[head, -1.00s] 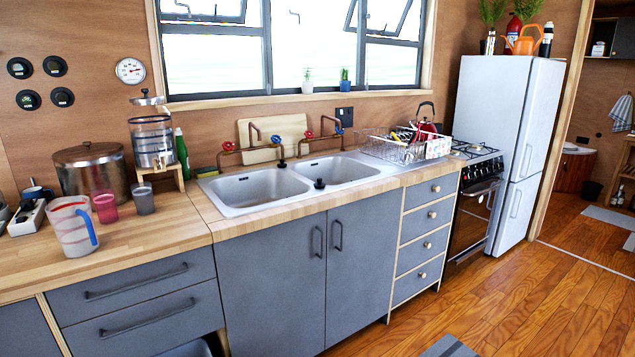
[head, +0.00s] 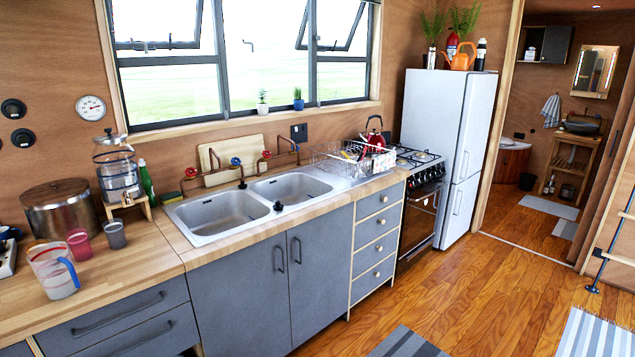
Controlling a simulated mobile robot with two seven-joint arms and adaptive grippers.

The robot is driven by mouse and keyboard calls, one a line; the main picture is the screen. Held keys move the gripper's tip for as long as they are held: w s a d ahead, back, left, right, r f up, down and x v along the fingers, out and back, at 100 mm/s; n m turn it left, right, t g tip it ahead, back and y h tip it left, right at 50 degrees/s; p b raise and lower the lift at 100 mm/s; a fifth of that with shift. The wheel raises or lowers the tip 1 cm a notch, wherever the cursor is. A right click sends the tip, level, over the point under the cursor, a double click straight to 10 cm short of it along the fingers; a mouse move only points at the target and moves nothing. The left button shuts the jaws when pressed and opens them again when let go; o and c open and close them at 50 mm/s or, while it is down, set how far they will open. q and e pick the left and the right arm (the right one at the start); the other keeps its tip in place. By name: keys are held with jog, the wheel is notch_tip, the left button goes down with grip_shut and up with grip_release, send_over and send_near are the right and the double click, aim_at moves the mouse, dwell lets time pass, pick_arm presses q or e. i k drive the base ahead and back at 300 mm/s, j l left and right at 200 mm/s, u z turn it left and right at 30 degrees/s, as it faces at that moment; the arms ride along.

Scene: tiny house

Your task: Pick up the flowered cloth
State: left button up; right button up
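No cloth with a clear flower pattern can be made out in the head view. A small pale, patterned patch (head: 383,163) shows at the right end of the dish rack (head: 335,160); it is too small to tell whether it is a cloth. A striped towel (head: 551,111) hangs on the wall of the far room. Neither of my grippers is in view.
A wooden counter (head: 120,262) with a double sink (head: 215,213) runs along the window wall. A stove (head: 425,205) and white fridge (head: 455,150) stand beyond it. The wooden floor (head: 470,280) is clear toward the doorway. Rugs (head: 408,343) lie at the front.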

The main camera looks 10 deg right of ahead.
aim_at(384, 161)
jog(key=i+l+z, duration=0.4)
jog(key=i+z, duration=0.4)
jog(key=i+l+z, duration=0.2)
jog(key=i+z, duration=0.15)
jog(key=i, duration=0.35)
jog(key=i+z, duration=0.35)
jog(key=i, duration=0.4)
jog(key=i+u, duration=0.4)
jog(key=i+l+u, duration=0.15)
jog(key=u, duration=0.25)
jog(key=i+l+u, duration=0.5)
jog(key=u, duration=0.3)
jog(key=i+l+u, duration=0.25)
jog(key=u, duration=0.2)
jog(key=i+l+u, duration=0.1)
jog(key=u, duration=0.3)
jog(key=l, duration=0.1)
